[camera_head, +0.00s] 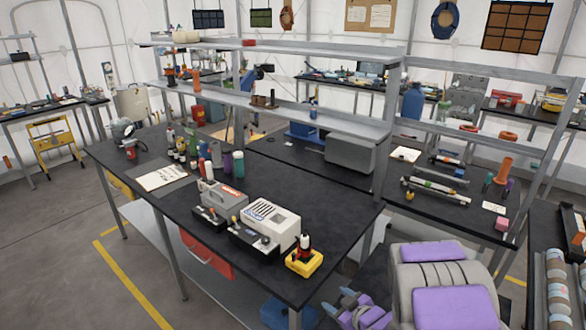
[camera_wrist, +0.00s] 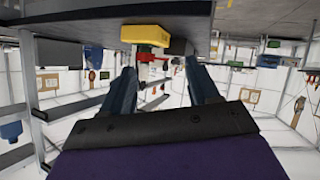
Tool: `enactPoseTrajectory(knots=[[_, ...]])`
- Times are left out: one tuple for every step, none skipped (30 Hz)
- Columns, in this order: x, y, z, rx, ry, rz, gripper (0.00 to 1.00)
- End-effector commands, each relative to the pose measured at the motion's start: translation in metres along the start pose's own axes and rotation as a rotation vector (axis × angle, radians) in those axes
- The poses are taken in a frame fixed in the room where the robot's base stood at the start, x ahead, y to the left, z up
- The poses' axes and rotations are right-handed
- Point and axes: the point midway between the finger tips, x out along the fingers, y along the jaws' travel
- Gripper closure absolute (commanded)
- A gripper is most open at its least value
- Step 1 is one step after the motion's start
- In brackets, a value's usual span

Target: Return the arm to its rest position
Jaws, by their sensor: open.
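My gripper (camera_head: 342,300) is low at the bottom of the head view, just off the front right corner of the black worktable (camera_head: 335,225). My purple and grey arm is folded beside it at the lower right. The wrist view is upside down. There, the two blue-grey fingers of my gripper (camera_wrist: 163,78) are spread apart with nothing held between them. A small yellow box (camera_head: 304,263) with a dark and red top stands on the table corner. The yellow box also shows past the fingers in the wrist view (camera_wrist: 145,34), apart from them.
A white machine (camera_head: 271,223) and a grey box (camera_head: 222,200) stand on the table, with several bottles behind. A metal shelf (camera_head: 290,118) rises along the back. A second bench (camera_head: 455,205) holds tools at right. Grey floor (camera_head: 50,250) is open at left.

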Motion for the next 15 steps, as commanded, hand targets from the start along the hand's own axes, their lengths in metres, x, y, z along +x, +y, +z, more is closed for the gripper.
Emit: enactPoseTrajectory(knots=[[-0.008,0.013,-0.004,-0.020,-0.060,0.032,0.40],[-0.013,0.021,-0.002,-0.023,-0.101,0.050,0.40],[-0.021,0.030,0.000,-0.023,-0.156,0.074,0.40],[-0.028,0.037,0.001,-0.021,-0.198,0.093,0.40],[-0.034,0.043,0.001,-0.017,-0.237,0.112,0.40],[-0.044,0.050,0.002,-0.010,-0.288,0.135,0.40],[-0.052,0.055,0.002,-0.002,-0.326,0.155,0.40],[-0.061,0.059,0.003,0.009,-0.365,0.172,0.40],[-0.073,0.064,0.003,0.025,-0.414,0.195,0.40],[-0.083,0.067,0.002,0.037,-0.447,0.212,0.40],[-0.092,0.069,0.002,0.054,-0.485,0.227,0.40],[-0.105,0.069,0.001,0.077,-0.531,0.246,0.40],[-0.115,0.069,-0.001,0.095,-0.562,0.261,0.40],[-0.125,0.068,-0.003,0.115,-0.594,0.274,0.40],[-0.139,0.064,-0.004,0.143,-0.639,0.288,0.40]])
